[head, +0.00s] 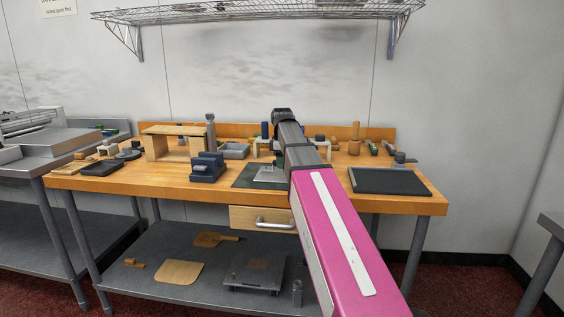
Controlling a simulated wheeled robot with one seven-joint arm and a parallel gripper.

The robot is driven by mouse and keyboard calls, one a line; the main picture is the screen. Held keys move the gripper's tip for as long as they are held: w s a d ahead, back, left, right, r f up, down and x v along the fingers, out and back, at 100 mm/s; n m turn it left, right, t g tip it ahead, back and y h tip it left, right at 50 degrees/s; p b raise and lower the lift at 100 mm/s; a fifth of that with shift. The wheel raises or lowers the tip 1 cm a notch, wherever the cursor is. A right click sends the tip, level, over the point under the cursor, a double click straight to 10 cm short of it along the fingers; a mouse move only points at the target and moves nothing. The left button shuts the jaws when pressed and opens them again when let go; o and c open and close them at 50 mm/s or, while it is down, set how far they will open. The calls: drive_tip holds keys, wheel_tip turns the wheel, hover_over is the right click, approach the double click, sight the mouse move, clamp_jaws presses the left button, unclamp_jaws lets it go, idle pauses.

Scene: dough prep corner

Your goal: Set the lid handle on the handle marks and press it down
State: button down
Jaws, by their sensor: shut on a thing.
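My arm reaches up and away over the middle of the worktable. It ends in a dark wrist, and my gripper is hidden behind my own arm. A dark green mat (246,181) lies at the table's front middle, partly covered by my arm. A pale grey metal piece (268,175) lies on it at its right side; it may be the lid, but I cannot tell. The lid handle and the handle marks cannot be made out.
On the wooden worktable (200,192), a dark blue block-like device (207,168) stands left of the mat and a black tray (388,181) lies right. A wooden stand (157,147) and several small items line the back. A wire shelf (260,13) hangs above.

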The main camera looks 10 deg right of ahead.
drive_tip(key=shift+f, duration=0.55)
drive_tip(key=c, duration=0.8)
unclamp_jaws()
drive_tip(key=shift+c, duration=0.2)
drive_tip(key=shift+r, duration=4.05)
